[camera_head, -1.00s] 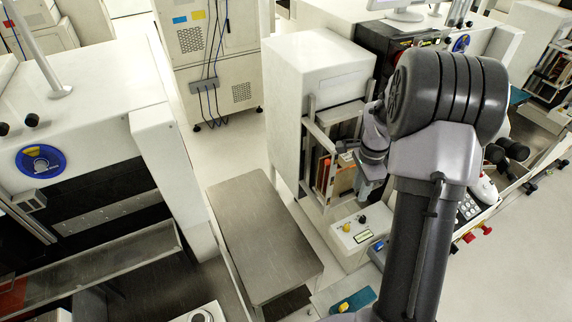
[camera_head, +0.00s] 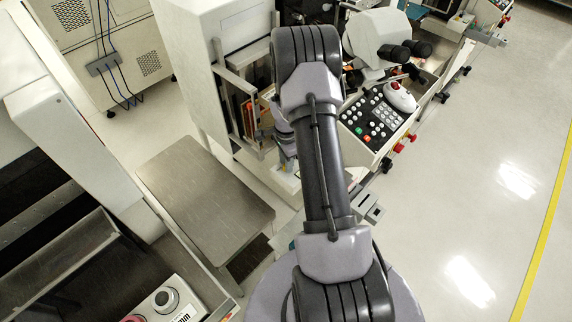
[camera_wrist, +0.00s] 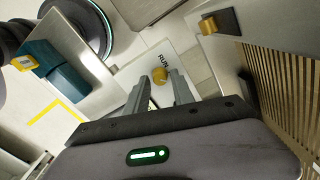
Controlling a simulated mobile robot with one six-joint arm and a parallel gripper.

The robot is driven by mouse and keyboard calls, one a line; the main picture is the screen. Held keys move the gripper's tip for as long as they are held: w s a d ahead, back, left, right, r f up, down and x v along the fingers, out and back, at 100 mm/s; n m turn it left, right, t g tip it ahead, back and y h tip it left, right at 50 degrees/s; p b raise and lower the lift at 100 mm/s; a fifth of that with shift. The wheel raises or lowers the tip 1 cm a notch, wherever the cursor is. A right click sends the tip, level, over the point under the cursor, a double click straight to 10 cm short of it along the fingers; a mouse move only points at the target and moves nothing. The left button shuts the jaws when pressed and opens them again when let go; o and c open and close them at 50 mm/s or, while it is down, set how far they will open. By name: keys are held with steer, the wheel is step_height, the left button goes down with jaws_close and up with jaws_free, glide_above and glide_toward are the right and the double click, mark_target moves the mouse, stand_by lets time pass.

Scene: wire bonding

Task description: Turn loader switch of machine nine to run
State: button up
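In the wrist view my gripper (camera_wrist: 160,82) is open, with its two grey fingers apart. In the head view the white loader cabinet (camera_head: 205,45) stands left of my arm. The loader's low switch panel is mostly hidden behind my arm there, and the knob's setting cannot be read.
A steel table (camera_head: 205,195) stands left of my arm. A keypad console (camera_head: 378,122) with red knobs and a microscope (camera_head: 385,40) are to the right. In the wrist view a brass-coloured knob (camera_wrist: 209,25) sits on metal close by. Open floor lies at far right.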

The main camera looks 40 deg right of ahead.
steer(key=shift+f, duration=0.35)
jaws_close()
